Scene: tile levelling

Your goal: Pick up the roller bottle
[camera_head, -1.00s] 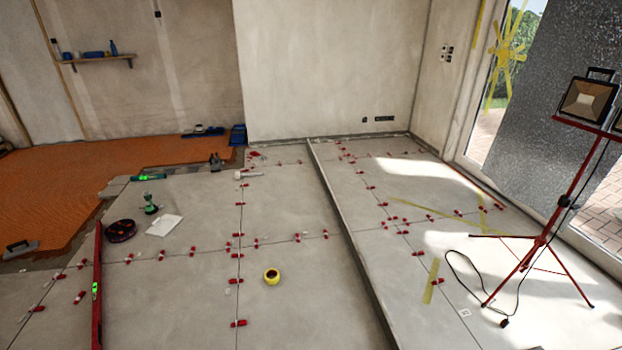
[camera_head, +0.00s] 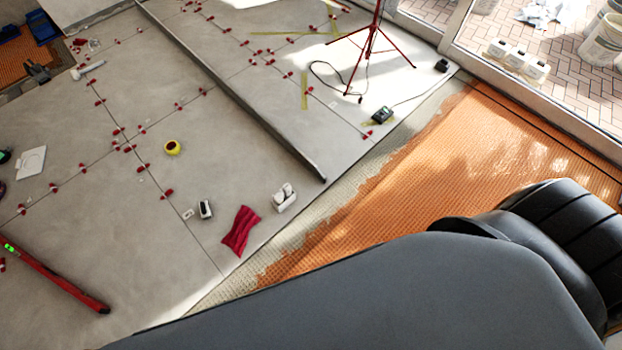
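I cannot make out for certain which thing is the roller bottle. A small white and black item (camera_head: 206,209) stands on the grey tiles left of a dark red cloth (camera_head: 240,231). A small group of white items (camera_head: 285,197) sits right of the cloth, near the tile edge. Both are too small to tell clearly. A large grey and black link of my own arm fills the lower right and hides the floor behind it. Neither gripper shows in the head view.
A long straightedge (camera_head: 235,92) crosses the floor. A red tripod (camera_head: 370,45) stands at the back. Orange matting (camera_head: 440,170) is bare at right.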

